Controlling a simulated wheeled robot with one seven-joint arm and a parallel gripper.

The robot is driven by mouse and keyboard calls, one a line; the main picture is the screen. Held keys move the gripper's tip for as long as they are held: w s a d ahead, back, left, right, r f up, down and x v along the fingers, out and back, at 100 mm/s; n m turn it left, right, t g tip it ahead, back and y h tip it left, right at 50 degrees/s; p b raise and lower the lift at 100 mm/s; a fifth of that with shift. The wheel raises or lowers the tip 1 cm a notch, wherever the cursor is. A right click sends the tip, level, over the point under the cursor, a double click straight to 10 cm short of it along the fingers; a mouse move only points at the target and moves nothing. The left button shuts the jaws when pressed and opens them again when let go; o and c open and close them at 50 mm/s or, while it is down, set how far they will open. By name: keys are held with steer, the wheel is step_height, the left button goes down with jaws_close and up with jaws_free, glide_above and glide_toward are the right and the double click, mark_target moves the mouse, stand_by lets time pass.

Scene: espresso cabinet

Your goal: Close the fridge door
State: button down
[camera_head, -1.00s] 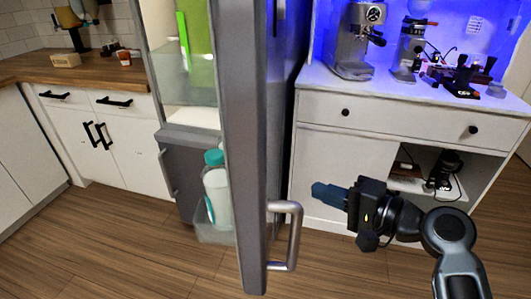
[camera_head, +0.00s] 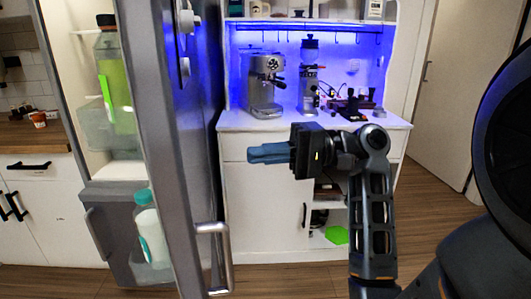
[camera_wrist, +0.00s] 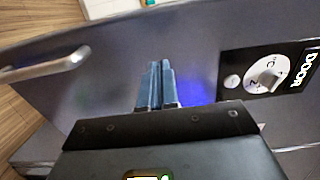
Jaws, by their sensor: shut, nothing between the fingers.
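The grey fridge door (camera_head: 172,130) stands open in the head view, seen nearly edge-on, with shelves and bottles showing to its left. Its metal handle (camera_head: 222,255) is low on the door. The handle also shows at the left of the wrist view (camera_wrist: 50,66). My gripper (camera_head: 252,153) is to the right of the door, apart from it in the head view, with its blue fingers shut and empty and pointing left. In the wrist view the fingers (camera_wrist: 157,85) point at the door's outer face, between the handle and a temperature dial (camera_wrist: 262,80). I cannot tell any contact.
A white cabinet (camera_head: 240,178) with an espresso machine (camera_head: 263,85) on top stands behind my arm. A green bottle (camera_head: 112,80) and a white bottle with a teal cap (camera_head: 151,230) are in the fridge. Wooden floor (camera_head: 450,225) is clear at the right.

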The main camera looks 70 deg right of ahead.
mark_target(187, 160)
steer(key=p+x, duration=0.1)
steer(key=x, duration=0.9)
steer(key=shift+f, duration=0.1)
steer(key=shift+w, duration=0.2)
